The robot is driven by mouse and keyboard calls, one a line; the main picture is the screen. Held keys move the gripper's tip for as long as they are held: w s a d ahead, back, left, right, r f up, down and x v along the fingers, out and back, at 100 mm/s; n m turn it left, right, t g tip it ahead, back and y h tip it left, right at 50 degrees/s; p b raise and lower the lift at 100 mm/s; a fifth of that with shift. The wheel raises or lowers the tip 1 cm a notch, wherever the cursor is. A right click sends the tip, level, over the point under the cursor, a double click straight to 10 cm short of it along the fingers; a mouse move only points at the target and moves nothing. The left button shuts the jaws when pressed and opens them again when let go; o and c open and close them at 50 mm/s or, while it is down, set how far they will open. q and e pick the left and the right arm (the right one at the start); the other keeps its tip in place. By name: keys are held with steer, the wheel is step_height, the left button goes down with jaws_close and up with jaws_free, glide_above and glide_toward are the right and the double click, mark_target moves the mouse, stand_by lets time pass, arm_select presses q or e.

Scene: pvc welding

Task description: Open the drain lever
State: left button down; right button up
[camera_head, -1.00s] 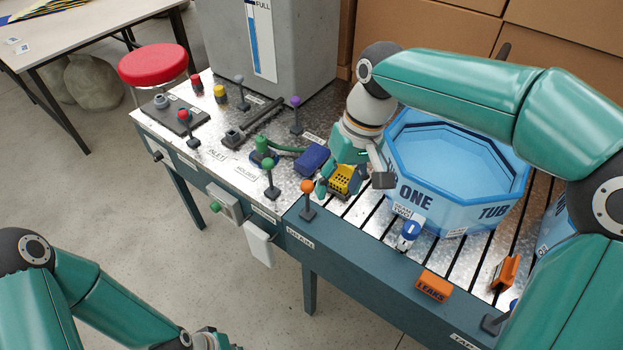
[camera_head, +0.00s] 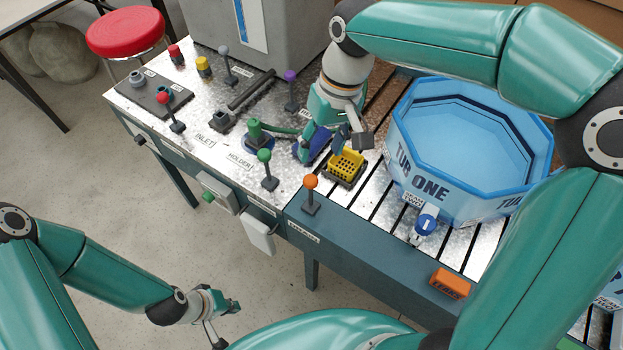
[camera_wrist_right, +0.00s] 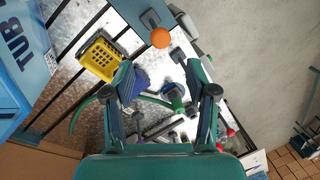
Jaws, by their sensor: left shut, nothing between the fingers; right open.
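The blue-handled valve (camera_head: 424,225) sits at the foot of the blue tub (camera_head: 470,150), beside a small drain label. An orange-knobbed lever (camera_head: 310,190) stands upright at the bench's front edge, with a label on the edge below it. I cannot tell for sure which one is the drain lever. My right gripper (camera_head: 330,143) is open and empty above the blue block, behind the yellow basket (camera_head: 346,167). In the right wrist view the orange knob (camera_wrist_right: 160,38) lies beyond its fingertips. My left gripper (camera_head: 232,305) is shut and empty, low in front of the bench.
Green (camera_head: 265,165), red (camera_head: 168,108), grey (camera_head: 226,60) and purple (camera_head: 290,85) knobbed levers stand on the bench. An orange leaks box (camera_head: 450,283) is at the front edge. A grey tank (camera_head: 215,20) stands behind. Floor in front is clear.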

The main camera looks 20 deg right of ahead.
mark_target(312, 178)
steer(key=f, duration=0.3)
steer(key=a+f, duration=0.1)
steer(key=f, duration=0.3)
steer(key=a+f, duration=0.1)
steer(key=f, duration=0.3)
steer(key=shift+s, duration=0.1)
steer(key=shift+c, duration=0.3)
jaws_close()
